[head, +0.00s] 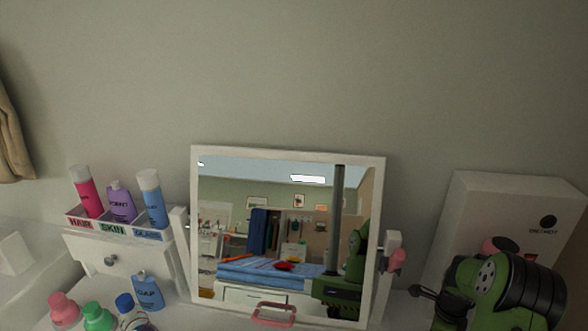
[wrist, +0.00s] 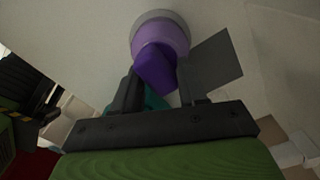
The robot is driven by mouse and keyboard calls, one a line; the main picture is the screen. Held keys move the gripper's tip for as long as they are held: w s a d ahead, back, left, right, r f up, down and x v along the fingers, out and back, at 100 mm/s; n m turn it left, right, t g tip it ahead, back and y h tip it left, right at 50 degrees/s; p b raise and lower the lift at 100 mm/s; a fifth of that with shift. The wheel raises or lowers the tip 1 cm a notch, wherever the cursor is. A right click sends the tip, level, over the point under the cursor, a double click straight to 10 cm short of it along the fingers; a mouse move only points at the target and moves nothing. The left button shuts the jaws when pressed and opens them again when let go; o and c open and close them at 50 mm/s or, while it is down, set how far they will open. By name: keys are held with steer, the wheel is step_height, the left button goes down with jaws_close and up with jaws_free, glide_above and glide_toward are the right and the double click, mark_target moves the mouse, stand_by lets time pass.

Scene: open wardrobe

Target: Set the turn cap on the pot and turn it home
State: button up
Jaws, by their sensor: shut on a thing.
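In the wrist view my gripper (wrist: 158,88) is shut on a dark purple, faceted piece (wrist: 154,68), which looks like the turn cap. A paler purple round body with a grey rim (wrist: 161,27) lies right beyond it and may be the pot. I cannot tell whether the two touch or are joined. A teal patch (wrist: 154,101) shows between the fingers, partly hidden. In the head view my green arm is at the lower right, and neither cap nor pot can be made out clearly there.
A framed mirror (head: 286,151) stands in the middle, with a pink knob (head: 398,259) at its right. A white box (head: 467,207) stands behind my arm. At left are a labelled bottle rack (head: 163,236), a blue bottle (head: 147,291) and several coloured-cap bottles (head: 98,318).

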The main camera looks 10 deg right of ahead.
steer(key=o, duration=1.2)
steer(key=shift+w+a+f, duration=0.15)
steer(key=shift+w+a, duration=0.05)
steer(key=shift+a, duration=0.1)
steer(key=shift+d, duration=0.1)
steer(key=shift+d, duration=0.1)
steer(key=n, duration=0.3)
steer(key=shift+n, duration=0.3)
steer(key=n, duration=0.4)
steer(key=shift+b, duration=0.3)
steer(key=n, duration=0.9)
steer(key=shift+n+b, duration=0.3)
steer(key=shift+b, duration=0.05)
